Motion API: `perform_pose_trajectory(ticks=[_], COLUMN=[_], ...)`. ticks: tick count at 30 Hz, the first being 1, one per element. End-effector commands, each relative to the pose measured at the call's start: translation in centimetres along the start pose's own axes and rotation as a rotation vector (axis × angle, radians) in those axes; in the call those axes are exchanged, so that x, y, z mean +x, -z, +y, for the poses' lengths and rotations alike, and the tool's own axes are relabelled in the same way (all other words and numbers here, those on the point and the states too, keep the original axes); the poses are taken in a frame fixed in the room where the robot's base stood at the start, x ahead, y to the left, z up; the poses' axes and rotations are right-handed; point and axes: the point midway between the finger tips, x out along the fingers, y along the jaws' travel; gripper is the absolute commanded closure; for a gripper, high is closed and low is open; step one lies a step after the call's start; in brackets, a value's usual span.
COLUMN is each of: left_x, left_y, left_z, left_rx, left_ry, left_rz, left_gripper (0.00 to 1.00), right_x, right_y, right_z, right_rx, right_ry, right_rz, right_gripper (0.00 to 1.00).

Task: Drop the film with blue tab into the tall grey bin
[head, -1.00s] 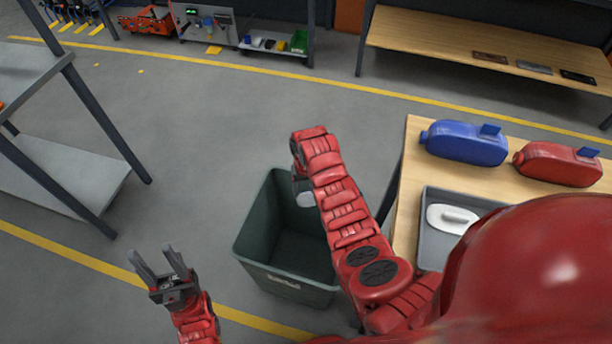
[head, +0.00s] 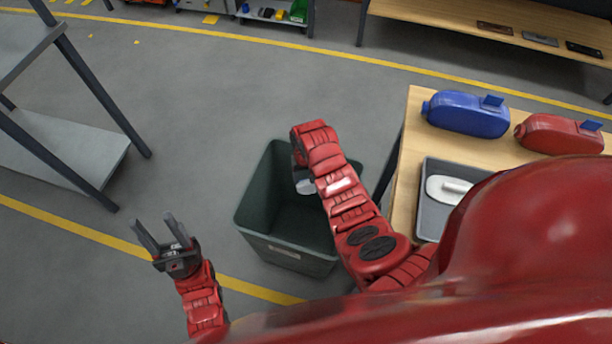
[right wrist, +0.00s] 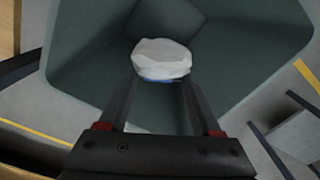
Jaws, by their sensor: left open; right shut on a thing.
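The tall grey bin (head: 290,250) stands on the floor in the middle of the head view, its inside dark green-grey and open at the top. My right gripper (right wrist: 160,82) is shut on the film with blue tab (right wrist: 162,58), a pale whitish piece with a strip of blue at its lower edge. In the right wrist view the film is over the bin's opening, with the bin walls around it. In the head view the film (head: 306,186) shows partly below my right wrist. My left gripper (head: 160,230) is open and empty, left of the bin.
A wooden table (head: 402,180) on the right carries a blue jug (head: 466,114), a red jug (head: 558,134) and a grey tray (head: 428,222) with a white item (head: 447,189). A grey shelf rack (head: 60,150) stands at left. Open floor lies between.

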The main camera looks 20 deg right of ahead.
Motion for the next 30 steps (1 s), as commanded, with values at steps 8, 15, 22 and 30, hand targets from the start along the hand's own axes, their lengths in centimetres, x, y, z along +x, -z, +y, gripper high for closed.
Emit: perform_pose_trajectory(ticks=[8,15,22,30], left_x=[0.1,0.1,0.0,-0.5], left_y=[0.0,0.0,0.0,-0.1], left_z=[0.0,0.0,0.0,0.0], left_rx=[0.0,0.0,0.0,0.0], left_ry=[0.0,0.0,0.0,0.0], left_rz=[0.0,0.0,0.0,0.0], left_gripper=[0.5,0.5,0.5,0.5], right_x=[-0.1,-0.1,-0.5,-4.2], right_y=[0.0,0.0,0.1,0.2], right_z=[0.0,0.0,0.0,0.0], right_rx=[0.0,0.0,0.001,0.0], right_ry=[0.0,0.0,0.001,0.002], right_rz=[0.0,0.0,0.001,0.005], right_gripper=[0.2,0.0,0.0,0.0])
